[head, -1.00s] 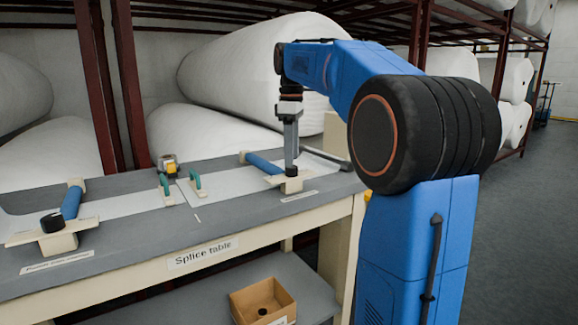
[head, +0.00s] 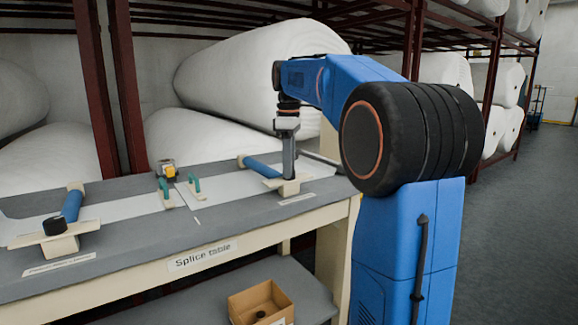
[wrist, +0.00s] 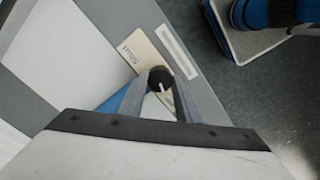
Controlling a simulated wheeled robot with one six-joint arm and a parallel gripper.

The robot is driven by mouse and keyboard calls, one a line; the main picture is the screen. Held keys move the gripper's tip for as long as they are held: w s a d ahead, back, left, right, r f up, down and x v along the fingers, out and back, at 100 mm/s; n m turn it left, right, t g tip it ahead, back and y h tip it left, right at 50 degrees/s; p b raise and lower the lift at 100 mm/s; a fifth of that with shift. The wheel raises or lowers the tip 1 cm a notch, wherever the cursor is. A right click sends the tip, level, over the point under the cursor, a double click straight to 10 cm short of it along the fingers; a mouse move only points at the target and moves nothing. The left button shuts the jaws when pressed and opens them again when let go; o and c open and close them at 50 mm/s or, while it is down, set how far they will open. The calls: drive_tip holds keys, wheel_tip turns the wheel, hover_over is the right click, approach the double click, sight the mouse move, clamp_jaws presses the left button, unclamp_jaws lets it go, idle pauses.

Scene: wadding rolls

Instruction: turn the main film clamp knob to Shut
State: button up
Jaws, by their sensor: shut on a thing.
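The clamp at the right of the table has a blue roller (head: 262,167) and a cream plate (head: 291,188). Its dark round knob (wrist: 158,77) shows between my fingers in the wrist view, with a pale pointer on it. The word "Shut" (wrist: 130,53) is printed on the plate, up and left of the knob. The pointer appears to aim down and right, away from that word. My gripper (head: 289,177) points straight down over the plate and is shut on the knob; it also shows in the wrist view (wrist: 160,88). My fingers hide the knob in the head view.
A similar clamp with a blue roller (head: 72,206) and black knob (head: 55,225) stands at the left of the splice table (head: 150,245). A cardboard box (head: 262,303) sits on the lower shelf.

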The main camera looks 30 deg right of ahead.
drive_tip(key=shift+m, duration=0.3)
drive_tip(key=m, duration=0.3)
drive_tip(key=shift+m, duration=0.3)
drive_tip(key=m, duration=0.3)
drive_tip(key=shift+m, duration=0.3)
drive_tip(key=m, duration=0.3)
drive_tip(key=shift+m, duration=0.3)
drive_tip(key=m, duration=0.3)
drive_tip(key=shift+m, duration=0.3)
drive_tip(key=m, duration=1.2)
drive_tip(key=shift+m, duration=0.4)
drive_tip(key=shift+r, duration=0.1)
